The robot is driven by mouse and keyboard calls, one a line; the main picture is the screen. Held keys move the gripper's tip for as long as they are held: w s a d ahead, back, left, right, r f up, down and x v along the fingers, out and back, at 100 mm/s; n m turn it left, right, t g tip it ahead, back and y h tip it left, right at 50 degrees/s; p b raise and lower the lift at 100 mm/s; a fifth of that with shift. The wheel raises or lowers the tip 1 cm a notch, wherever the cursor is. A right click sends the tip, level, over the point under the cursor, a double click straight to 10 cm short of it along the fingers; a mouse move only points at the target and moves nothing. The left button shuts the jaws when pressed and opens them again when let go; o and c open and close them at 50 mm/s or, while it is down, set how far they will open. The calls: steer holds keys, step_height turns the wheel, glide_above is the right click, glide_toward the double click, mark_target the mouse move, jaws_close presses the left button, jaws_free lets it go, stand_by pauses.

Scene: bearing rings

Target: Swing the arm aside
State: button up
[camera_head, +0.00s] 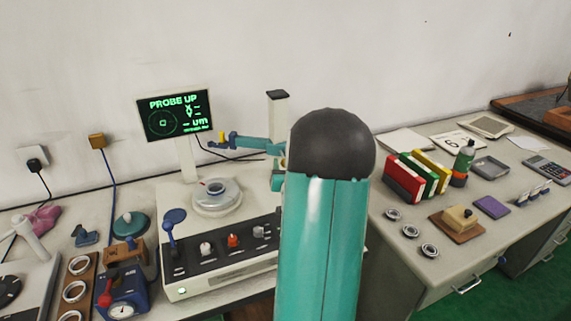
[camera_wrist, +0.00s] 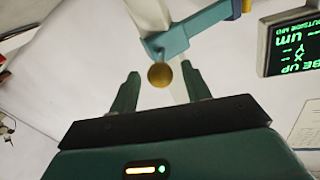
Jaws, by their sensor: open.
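My arm's teal link with a dark rounded cap stands upright in front of the measuring machine (camera_head: 222,283) in the head view and hides its right end. My gripper is not clearly visible there. In the wrist view my gripper (camera_wrist: 160,70) is open, with nothing held between its two fingers. A blue-teal probe arm (camera_wrist: 196,30) with a brass ball (camera_wrist: 159,75) shows beyond the fingers; the ball appears between the tips, but I cannot tell how far off it is. The probe arm (camera_head: 245,142) reaches left from a pale column (camera_head: 278,105) in the head view.
A screen (camera_head: 174,115) reads "PROBE UP"; it also shows inverted in the wrist view (camera_wrist: 292,43). A round stage (camera_head: 217,198) sits below the probe arm. A blue gauge (camera_head: 122,298) is at left.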

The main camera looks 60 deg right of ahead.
steer(key=shift+x, duration=0.9)
